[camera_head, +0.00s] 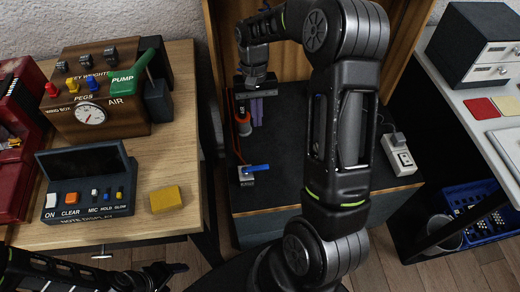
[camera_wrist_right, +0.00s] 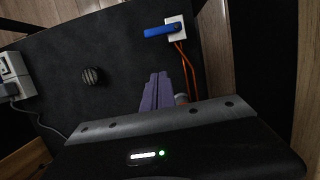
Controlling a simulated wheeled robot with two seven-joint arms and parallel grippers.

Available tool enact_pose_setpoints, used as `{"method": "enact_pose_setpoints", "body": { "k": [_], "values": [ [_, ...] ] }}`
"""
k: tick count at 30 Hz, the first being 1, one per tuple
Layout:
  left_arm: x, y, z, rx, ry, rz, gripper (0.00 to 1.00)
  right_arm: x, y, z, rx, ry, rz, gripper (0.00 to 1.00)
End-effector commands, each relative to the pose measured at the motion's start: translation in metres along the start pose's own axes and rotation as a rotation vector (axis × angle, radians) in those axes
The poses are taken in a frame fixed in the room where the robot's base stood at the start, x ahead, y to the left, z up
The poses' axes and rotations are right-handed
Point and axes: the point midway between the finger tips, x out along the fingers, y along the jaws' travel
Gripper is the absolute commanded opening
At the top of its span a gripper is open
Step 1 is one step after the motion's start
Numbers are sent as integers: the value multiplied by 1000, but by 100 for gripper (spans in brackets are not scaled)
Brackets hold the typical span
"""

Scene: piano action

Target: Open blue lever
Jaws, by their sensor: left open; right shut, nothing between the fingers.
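The blue lever (camera_head: 257,168) sits on a small pale block (camera_head: 246,174) on the dark surface, pointing right in the head view. In the right wrist view the blue lever (camera_wrist_right: 159,31) points left from its white block (camera_wrist_right: 177,29), with orange tubes running from it. My right gripper (camera_head: 257,118) has purple fingers, shut and empty, farther back than the lever and apart from it. Its closed fingers (camera_wrist_right: 157,82) also show in the right wrist view. My left gripper (camera_head: 168,270) is open and empty at the bottom left, below the desk's front edge, partly dark.
An orange object (camera_head: 242,123) stands close beside my right fingers. A white socket box (camera_head: 398,152) lies on the right of the dark surface (camera_head: 285,185). The wooden desk (camera_head: 170,125) at left holds a control box and a yellow block (camera_head: 166,199). Wooden cabinet walls flank the dark surface.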

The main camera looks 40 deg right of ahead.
Motion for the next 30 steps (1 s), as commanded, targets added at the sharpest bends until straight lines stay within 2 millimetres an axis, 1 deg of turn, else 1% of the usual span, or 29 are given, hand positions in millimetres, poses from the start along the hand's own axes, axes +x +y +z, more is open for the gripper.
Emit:
{"method": "enact_pose_setpoints", "body": {
  "k": [5,10,14,22,23,24,27,30],
  "values": [
    [1,0,0,0,0,0,69,6,0,0,0,-1,0,0],
    [3,-1,0,0,1,0,69,24,0,0,0,-3,0,0],
    [5,-2,0,0,1,0,69,47,0,0,0,-4,1,0],
    [10,-4,0,0,1,0,69,102,0,1,0,-4,0,0],
    [10,-4,0,0,1,0,69,104,0,3,0,-3,0,0],
    [8,-3,0,0,1,0,69,102,0,11,-2,-1,0,0],
    [8,-3,0,1,1,0,69,106,0,25,-1,0,0,0],
    [7,-3,0,0,1,0,69,108,0,34,-1,0,0,0]
  ]
}}
